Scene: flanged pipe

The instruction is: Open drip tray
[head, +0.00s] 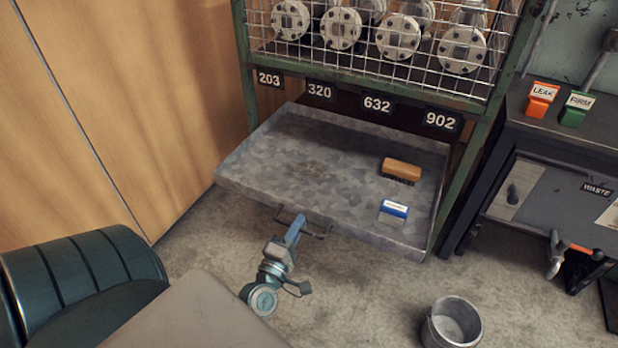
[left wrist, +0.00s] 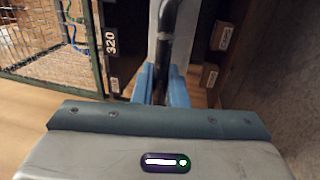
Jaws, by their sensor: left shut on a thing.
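The drip tray (head: 300,165) is a shallow grey metal tray under the wire cage, slid well out of the green frame. A wooden brush (head: 400,171) and a small blue-and-white block (head: 394,210) lie on its right part. Its dark bar handle (head: 318,233) is on the front edge. My left gripper (head: 291,226) is at the left part of this handle, shut on it. In the left wrist view the dark handle bar (left wrist: 168,50) runs between the blue fingers (left wrist: 160,85). My right gripper is not in view.
The wire cage (head: 380,50) above holds several flanged pipes over number plates. A grey waste cabinet (head: 560,200) stands right, with orange and green tags on top. A metal bucket (head: 451,325) stands on the floor. A wooden wall (head: 110,100) is at left.

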